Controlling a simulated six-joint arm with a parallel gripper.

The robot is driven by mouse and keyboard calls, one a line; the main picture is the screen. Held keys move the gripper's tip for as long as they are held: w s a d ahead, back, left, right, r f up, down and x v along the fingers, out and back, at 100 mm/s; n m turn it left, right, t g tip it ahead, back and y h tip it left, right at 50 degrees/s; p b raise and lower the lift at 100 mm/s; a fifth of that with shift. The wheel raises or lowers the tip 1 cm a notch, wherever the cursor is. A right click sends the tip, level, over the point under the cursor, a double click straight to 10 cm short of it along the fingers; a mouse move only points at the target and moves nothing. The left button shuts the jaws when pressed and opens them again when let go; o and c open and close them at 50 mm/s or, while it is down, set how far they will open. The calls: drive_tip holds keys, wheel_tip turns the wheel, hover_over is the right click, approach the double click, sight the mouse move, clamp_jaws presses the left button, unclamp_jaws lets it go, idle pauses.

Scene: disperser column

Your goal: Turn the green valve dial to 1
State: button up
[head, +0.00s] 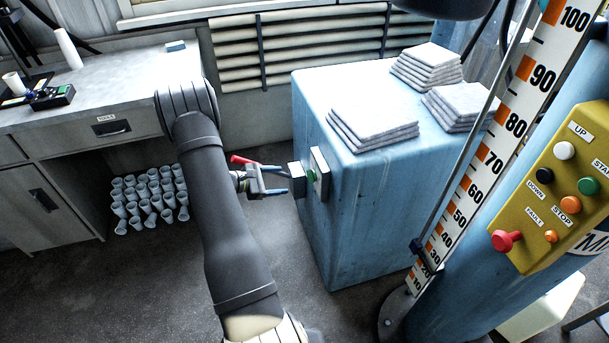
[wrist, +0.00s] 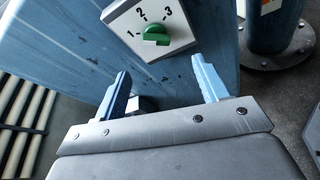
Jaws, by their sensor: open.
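The green valve dial (wrist: 156,36) sits on a white plate (wrist: 178,43) marked 1, 2 and 3, on the side of the blue cabinet. The 1 is left of the dial, the 2 above and the 3 at upper right. Its grip bar lies roughly left to right; I cannot tell for sure which number it points to. The dial also shows small in the head view (head: 311,176). My gripper (wrist: 162,76) is open and empty, its blue fingers apart. It is short of the dial, which appears beyond and between the fingertips. In the head view my gripper (head: 284,181) is left of the plate.
The blue cabinet (head: 350,220) carries stacks of white slabs (head: 372,122). A yellow control box (head: 560,190) and a tall scale (head: 500,140) stand at right. A workbench (head: 90,100) with white cups (head: 150,195) below is at left. Floor between is clear.

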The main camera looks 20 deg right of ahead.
sight(311, 176)
drive_tip(key=s+a+r+m+t, duration=0.2)
drive_tip(key=s+a+m, duration=0.1)
drive_tip(key=a, duration=0.2)
drive_tip(key=x, duration=1.7)
drive_tip(key=shift+w+f, duration=0.2)
drive_tip(key=shift+w, duration=0.15)
drive_tip(key=shift+a, duration=0.1)
drive_tip(key=c, duration=1)
